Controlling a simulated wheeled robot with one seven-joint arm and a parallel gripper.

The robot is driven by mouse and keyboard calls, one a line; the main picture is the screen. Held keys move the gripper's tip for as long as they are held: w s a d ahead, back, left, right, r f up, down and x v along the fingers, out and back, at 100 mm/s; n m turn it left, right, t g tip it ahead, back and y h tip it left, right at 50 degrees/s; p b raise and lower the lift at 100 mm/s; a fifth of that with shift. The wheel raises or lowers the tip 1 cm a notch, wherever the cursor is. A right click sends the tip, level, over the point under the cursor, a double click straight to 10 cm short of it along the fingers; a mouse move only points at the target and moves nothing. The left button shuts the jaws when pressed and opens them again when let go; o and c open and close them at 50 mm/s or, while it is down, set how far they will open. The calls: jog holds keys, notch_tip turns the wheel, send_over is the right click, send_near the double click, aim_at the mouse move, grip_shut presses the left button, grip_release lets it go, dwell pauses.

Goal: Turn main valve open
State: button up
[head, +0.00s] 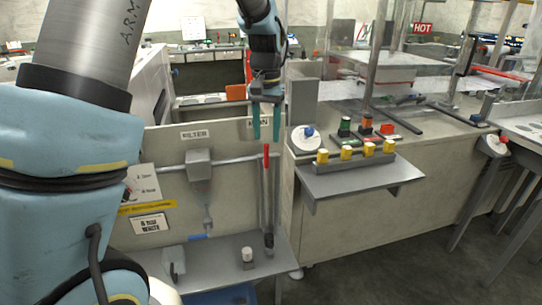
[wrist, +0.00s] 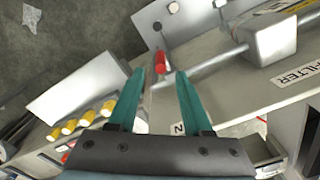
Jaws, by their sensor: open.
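In the wrist view the red lever (wrist: 160,62) shows between and beyond the fingertips of my gripper (wrist: 168,74). Nothing is held. I cannot tell whether the fingers touch the lever.
A grey pipe with a filter box (head: 199,165) runs left of the lever. A grey shelf (head: 225,262) lies below. To the right, a ledge (head: 360,179) carries several yellow-capped knobs, near a white round dial (head: 305,139). The floor at lower right is clear.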

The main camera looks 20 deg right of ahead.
aim_at(268, 167)
notch_tip(268, 167, down, 9)
jog(key=shift+r+p, duration=0.15)
jog(key=shift+p, duration=0.85)
jog(key=shift+c, duration=0.3)
grip_shut()
jog(key=shift+s+d, duration=0.1)
jog(key=shift+d, duration=0.05)
